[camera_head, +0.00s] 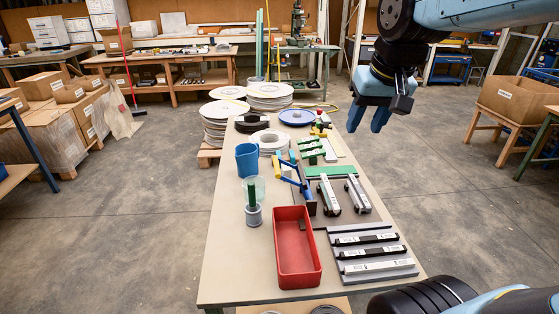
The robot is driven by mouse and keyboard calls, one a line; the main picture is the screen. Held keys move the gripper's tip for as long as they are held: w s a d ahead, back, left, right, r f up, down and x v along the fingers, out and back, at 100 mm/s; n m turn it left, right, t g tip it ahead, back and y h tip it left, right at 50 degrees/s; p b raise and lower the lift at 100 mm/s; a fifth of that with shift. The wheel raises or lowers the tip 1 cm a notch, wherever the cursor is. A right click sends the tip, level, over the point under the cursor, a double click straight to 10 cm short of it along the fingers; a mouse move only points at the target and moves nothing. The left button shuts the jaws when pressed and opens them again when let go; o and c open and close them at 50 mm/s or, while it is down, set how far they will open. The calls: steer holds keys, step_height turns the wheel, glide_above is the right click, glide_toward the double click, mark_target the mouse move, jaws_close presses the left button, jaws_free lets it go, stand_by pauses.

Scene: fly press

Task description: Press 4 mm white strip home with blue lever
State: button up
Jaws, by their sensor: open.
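A small press with a blue lever (290,181) and a dark blue upright stands in the middle of the table; one lever end is yellow. A white strip (375,267) lies in the front row of a grey rack (402,274), below two dark strips. Two more white bars, a left one (328,194) and a right one (357,192), lie on dark holders right of the press. Thickness marks are too small to read. My gripper (381,119) is open and empty, with blue fingers pointing down, up and right of the table's far half, apart from everything.
Green-topped pieces (311,147), a white roll (269,142) and a blue dish (296,117) lie farther back. The table's left front (228,265) is bare.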

steer(key=w+a+f+g, duration=0.1)
steer(key=w+a, duration=0.2)
steer(key=w, duration=0.3)
steer(key=w+a+f+g, duration=0.1)
steer(key=w+a, duration=0.3)
steer(key=w, duration=0.2)
steer(key=g+h, duration=0.2)
glide_toward(276, 162)
steer(key=f, duration=0.5)
steer(key=d+f, duration=0.1)
steer(key=f, duration=0.2)
steer(key=shift+f, duration=0.2)
steer(key=shift+c, duration=0.3)
steer(key=shift+a, duration=0.1)
jaws_close()
